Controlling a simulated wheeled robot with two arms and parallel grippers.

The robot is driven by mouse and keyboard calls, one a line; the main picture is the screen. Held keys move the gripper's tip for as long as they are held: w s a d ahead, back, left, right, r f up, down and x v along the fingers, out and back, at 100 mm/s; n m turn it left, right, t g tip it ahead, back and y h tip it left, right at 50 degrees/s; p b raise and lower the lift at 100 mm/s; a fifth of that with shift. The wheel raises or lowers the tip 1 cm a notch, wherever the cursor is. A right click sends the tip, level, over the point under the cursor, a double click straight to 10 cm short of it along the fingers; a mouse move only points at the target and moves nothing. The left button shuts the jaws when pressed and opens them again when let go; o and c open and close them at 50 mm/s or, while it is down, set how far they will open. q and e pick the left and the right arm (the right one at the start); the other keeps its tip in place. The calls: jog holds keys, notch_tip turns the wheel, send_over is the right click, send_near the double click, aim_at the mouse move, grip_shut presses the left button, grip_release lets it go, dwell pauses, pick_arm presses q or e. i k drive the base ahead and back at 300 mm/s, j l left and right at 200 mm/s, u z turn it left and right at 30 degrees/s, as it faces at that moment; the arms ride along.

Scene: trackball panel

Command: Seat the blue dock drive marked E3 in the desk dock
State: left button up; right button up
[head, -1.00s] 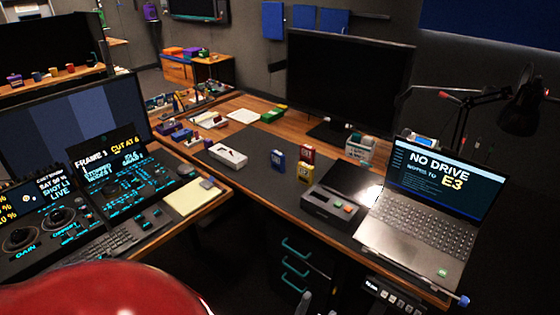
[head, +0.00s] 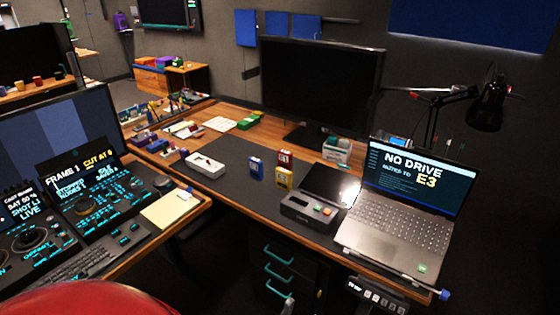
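A small blue drive (head: 256,168) stands upright on the dark desk mat, left of a yellow drive (head: 283,178) and a red drive (head: 285,158). Its marking is too small to read. A dark grey dock (head: 309,211) with small green and orange buttons on top sits at the desk's front, left of the laptop. The laptop screen (head: 416,177) reads "NO DRIVE" and shows "E3" in yellow. Neither of my grippers is in view.
A white box (head: 205,166) lies on the mat left of the drives. A large dark monitor (head: 322,88) stands behind them. A control console with a yellow notepad (head: 167,208) is at left. A red rounded chair top (head: 75,299) fills the lower left.

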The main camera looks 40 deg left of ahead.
aim_at(299, 208)
jog(key=u, duration=1.25)
